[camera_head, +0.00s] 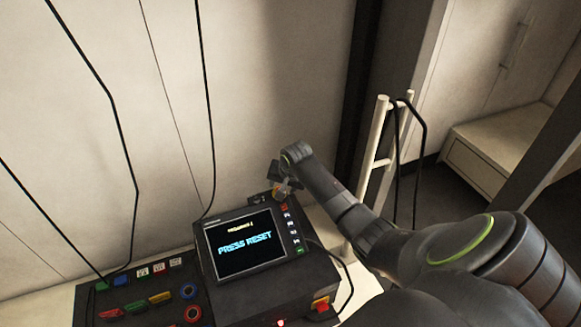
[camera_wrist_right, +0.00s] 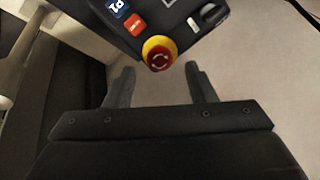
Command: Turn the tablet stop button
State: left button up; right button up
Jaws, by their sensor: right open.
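The tablet (camera_head: 243,246) stands tilted on a dark console, and its lit screen reads "PRESS RESET". Its stop button (camera_wrist_right: 158,55), a red knob with white arrows on a yellow ring, sits at the tablet's edge in the right wrist view. My right gripper (camera_wrist_right: 159,76) is open, with one finger on each side just below the button in that view; I cannot tell whether they touch it. In the head view my right gripper (camera_head: 282,180) is at the tablet's top right corner and largely hides the button. My left gripper is not in view.
Coloured buttons (camera_head: 135,306) sit on the panel left of the tablet. A red and yellow part (camera_head: 320,304) is on the console's right front. Black cables hang along the pale wall. A white rail (camera_head: 374,160) stands behind my right arm.

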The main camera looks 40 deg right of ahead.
jog(key=p+v, duration=0.1)
jog(key=v, duration=1.2)
jog(key=shift+r+p, duration=0.3)
jog(key=shift+r, duration=0.05)
jog(key=shift+s, duration=0.1)
jog(key=s+a+f+n, duration=0.3)
jog(key=s+f, duration=0.3)
jog(key=s, duration=0.2)
jog(key=s+a+f+n+g+h, duration=0.1)
jog(key=s+a+n, duration=0.15)
jog(key=s, duration=0.95)
jog(key=s+a+f+n, duration=0.15)
jog(key=s+n, duration=0.25)
jog(key=s, duration=0.9)
notch_tip(320, 180, down, 24)
jog(key=d+g, duration=0.1)
jog(key=s+a+f+g, duration=0.1)
jog(key=s+f, duration=1.3)
jog(key=f, duration=0.1)
jog(key=shift+s+f+g+y, duration=0.25)
jog(key=shift+f+g+y, duration=0.05)
jog(key=shift+f, duration=0.05)
